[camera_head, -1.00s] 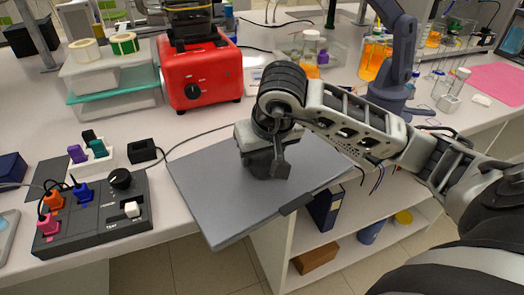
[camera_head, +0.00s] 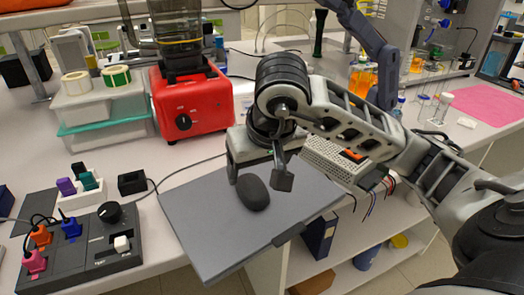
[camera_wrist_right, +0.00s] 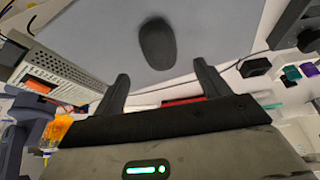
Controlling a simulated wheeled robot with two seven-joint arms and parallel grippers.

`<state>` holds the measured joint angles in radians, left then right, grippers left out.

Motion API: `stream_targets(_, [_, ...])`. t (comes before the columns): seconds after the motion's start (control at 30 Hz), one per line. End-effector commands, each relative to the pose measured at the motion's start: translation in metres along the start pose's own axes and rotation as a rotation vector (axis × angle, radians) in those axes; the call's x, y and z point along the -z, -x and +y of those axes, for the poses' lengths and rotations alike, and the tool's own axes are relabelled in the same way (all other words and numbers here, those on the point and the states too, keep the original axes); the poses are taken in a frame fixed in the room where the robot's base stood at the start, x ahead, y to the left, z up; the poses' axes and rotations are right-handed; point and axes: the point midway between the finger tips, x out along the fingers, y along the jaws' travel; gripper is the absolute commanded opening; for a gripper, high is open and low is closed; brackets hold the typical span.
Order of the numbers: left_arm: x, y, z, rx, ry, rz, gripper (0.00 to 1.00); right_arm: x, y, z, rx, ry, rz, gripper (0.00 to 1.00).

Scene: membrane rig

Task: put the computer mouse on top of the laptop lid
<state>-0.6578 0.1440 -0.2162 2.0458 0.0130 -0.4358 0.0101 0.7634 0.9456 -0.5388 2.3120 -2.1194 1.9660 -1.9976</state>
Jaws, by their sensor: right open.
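The dark computer mouse (camera_head: 252,192) lies on the closed grey laptop lid (camera_head: 205,228), near the lid's middle. In the right wrist view the mouse (camera_wrist_right: 157,44) shows on the lid (camera_wrist_right: 90,40), beyond the fingertips and between their lines. My right gripper (camera_head: 258,174) is above the lid, just behind the mouse. Its fingers (camera_wrist_right: 162,82) are apart with nothing between them. The mouse is clear of both fingers in the wrist view. My left gripper is in neither view.
A control box (camera_head: 85,250) with coloured plugs stands left of the laptop. A red blender base (camera_head: 190,105) and stacked containers (camera_head: 105,105) are behind. A vented grey device (camera_head: 335,160) stands behind my right arm. A thin cable runs behind the laptop.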

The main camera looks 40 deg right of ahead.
Motion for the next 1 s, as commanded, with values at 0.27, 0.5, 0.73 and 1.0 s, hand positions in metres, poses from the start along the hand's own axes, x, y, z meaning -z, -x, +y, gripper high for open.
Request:
stream_targets(0.27, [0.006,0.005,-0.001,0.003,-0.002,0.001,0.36,0.002,0.047,0.0,-0.001,0.001,0.003,0.75])
stream_targets(0.5, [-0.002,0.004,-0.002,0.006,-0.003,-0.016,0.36,0.0,0.052,0.0,0.0,0.0,-0.001,0.75])
stream_targets(0.73, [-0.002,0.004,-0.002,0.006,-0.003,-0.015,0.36,0.0,0.052,0.0,0.0,0.0,-0.001,0.75])
stream_targets(1.0, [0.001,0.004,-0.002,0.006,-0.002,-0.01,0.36,0.0,0.052,0.0,0.0,0.0,-0.001,0.75])
